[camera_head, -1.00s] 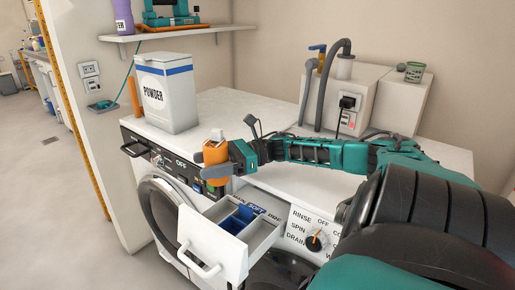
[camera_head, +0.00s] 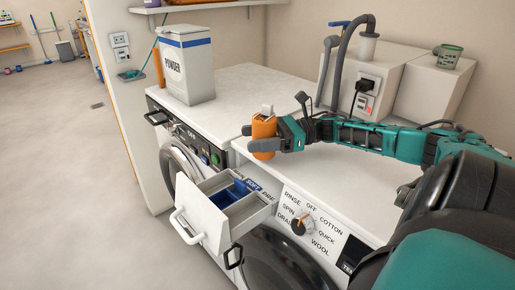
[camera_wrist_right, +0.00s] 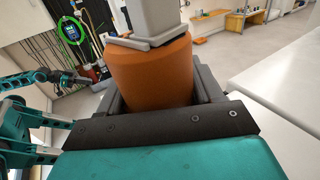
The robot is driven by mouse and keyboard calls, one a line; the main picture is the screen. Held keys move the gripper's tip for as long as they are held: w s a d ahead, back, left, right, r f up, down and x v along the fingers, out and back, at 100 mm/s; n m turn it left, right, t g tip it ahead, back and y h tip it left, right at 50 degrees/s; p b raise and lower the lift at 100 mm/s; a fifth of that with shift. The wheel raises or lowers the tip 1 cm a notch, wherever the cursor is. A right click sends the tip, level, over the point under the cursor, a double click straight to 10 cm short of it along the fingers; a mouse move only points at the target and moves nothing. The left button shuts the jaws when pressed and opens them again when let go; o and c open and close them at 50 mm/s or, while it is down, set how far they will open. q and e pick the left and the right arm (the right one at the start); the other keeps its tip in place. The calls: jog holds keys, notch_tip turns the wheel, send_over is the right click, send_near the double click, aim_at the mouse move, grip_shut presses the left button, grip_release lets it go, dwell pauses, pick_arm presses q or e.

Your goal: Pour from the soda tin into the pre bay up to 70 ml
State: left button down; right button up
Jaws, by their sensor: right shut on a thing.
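My right gripper (camera_head: 278,139) is shut on an orange tin (camera_head: 264,133) with a pale top. It holds the tin roughly upright, just above the white machine top, behind the open drawer. In the right wrist view the orange tin (camera_wrist_right: 150,72) sits between the fingers. The detergent drawer (camera_head: 207,216) is pulled out of the front machine. It has a blue insert (camera_head: 231,194) and labels along its back edge, the one at the right reading PRE. The level inside the bays is too small to tell. My left gripper is not in the head view.
A white POWDER box (camera_head: 187,68) stands on the rear machine (camera_head: 235,88). The front machine has a dial (camera_head: 302,224) right of the drawer. The machine tops are mostly clear.

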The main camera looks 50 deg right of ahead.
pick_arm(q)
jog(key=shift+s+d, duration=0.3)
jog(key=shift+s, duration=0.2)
pick_arm(e)
jog(key=shift+s+d, duration=0.4)
jog(key=shift+s, duration=0.1)
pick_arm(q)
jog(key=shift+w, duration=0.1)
